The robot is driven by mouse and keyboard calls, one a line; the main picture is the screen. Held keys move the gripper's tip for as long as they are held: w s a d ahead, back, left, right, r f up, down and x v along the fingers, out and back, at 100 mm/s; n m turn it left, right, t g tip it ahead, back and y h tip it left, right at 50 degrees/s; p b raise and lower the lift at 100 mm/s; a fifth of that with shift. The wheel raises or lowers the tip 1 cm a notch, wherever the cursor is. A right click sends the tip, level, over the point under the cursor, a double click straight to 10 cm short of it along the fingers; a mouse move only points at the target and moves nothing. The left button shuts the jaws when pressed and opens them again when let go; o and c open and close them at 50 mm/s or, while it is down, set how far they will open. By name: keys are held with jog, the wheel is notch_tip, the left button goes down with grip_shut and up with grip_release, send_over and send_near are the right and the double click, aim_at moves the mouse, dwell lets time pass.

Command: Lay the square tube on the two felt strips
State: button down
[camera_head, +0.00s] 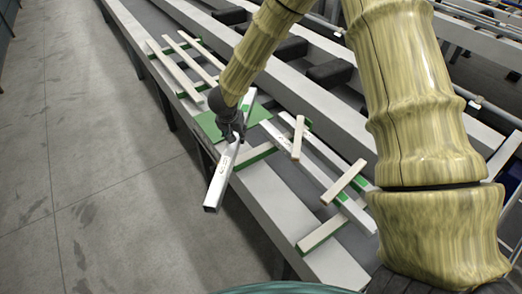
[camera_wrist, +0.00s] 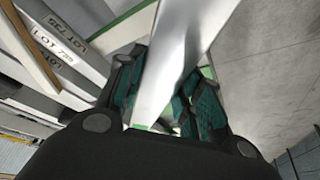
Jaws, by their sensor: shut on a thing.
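A silver square tube (camera_head: 221,178) is held in my gripper (camera_head: 234,136), tilted, with its near end out over the floor side of the table. The wrist view shows the tube (camera_wrist: 175,60) between teal-padded fingers of my gripper (camera_wrist: 165,105). Green felt shows on several bars across the table, among them one beside the tube (camera_head: 256,154) and one further right (camera_head: 322,235). I cannot tell which two strips the task means. A green mat (camera_head: 207,124) lies under and behind my gripper, partly hidden by it.
Pale bars or tubes (camera_head: 312,172) lie on the table to the right, with a loose short bar (camera_head: 298,138) across them. More pale bars (camera_head: 180,72) lie at the upper left. In the wrist view, bars with LOT labels (camera_wrist: 70,45) lie left. Clear concrete floor (camera_head: 100,160) is at left.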

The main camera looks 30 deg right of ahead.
aim_at(240, 157)
jog(key=f, duration=0.3)
jog(key=shift+s+d+f, duration=0.2)
jog(key=shift+s+d, duration=0.1)
jog(key=shift+d, duration=0.1)
jog(key=shift+w+f, duration=0.25)
jog(key=shift+f, duration=0.05)
jog(key=shift+s+f+p, duration=0.35)
jog(key=shift+f, duration=0.3)
jog(key=shift+w+a+f, duration=0.1)
jog(key=shift+w+f, duration=0.1)
jog(key=shift+f, duration=1.05)
jog(key=shift+s+r, duration=0.1)
jog(key=shift+r, duration=0.05)
jog(key=c, duration=1)
grip_release()
jog(key=shift+o, duration=0.2)
